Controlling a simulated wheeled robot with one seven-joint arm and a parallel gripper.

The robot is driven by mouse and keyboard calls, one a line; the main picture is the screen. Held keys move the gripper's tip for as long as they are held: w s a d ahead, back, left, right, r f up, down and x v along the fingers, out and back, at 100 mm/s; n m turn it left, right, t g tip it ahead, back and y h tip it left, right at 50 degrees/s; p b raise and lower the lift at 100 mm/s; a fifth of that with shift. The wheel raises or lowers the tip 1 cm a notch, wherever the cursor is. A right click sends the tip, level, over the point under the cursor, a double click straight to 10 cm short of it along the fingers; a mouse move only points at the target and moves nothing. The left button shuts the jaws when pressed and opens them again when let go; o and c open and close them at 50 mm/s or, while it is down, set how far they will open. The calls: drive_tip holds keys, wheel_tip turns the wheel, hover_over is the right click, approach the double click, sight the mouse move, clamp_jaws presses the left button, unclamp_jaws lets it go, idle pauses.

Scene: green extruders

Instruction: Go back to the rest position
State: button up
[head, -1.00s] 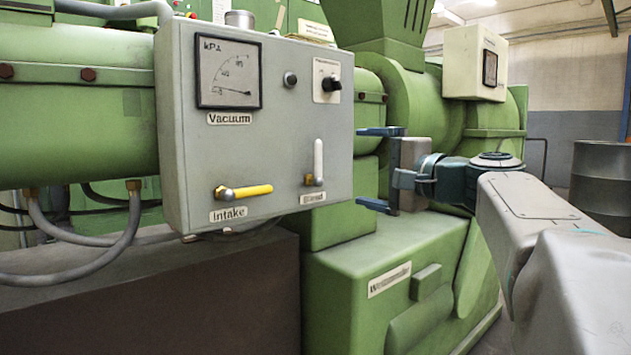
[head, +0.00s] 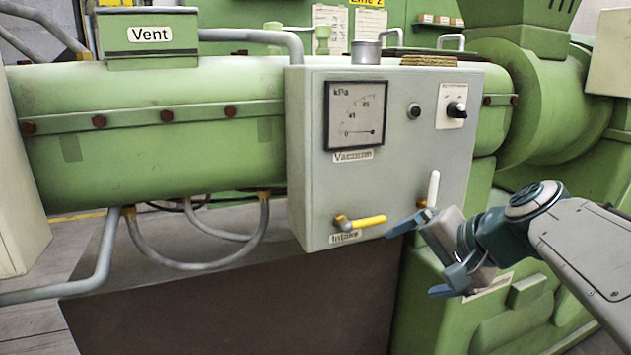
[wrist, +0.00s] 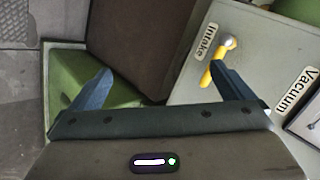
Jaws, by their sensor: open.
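My gripper (head: 420,258) is open and empty, with its two blue fingers apart, in front of the lower right part of the grey control box (head: 300,190). In the wrist view my gripper (wrist: 158,90) also shows both fingers spread with nothing between them. The yellow intake lever (head: 368,222) lies roughly level, just left of the upper finger. In the wrist view the intake lever (wrist: 206,76) is close beside the right finger; I cannot tell whether they touch. The white lever (head: 433,188) stands upright behind my gripper, and its label is hidden.
The vacuum gauge (head: 355,114) and a black knob (head: 456,108) are on the box. The green extruder barrel (head: 150,120) runs left, with grey hoses (head: 190,255) below it. A green machine base (head: 530,325) stands behind and below my arm. Grey floor (head: 40,320) shows at lower left.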

drive_tip(key=s+a+r+n+g+h+p, duration=0.2)
drive_tip(key=s+n+g+h+p, duration=0.3)
drive_tip(key=s+p, duration=0.8)
drive_tip(key=n+p, duration=0.2)
drive_tip(key=p, duration=0.2)
drive_tip(key=shift+s+n, duration=0.15)
drive_tip(key=shift+n, duration=0.15)
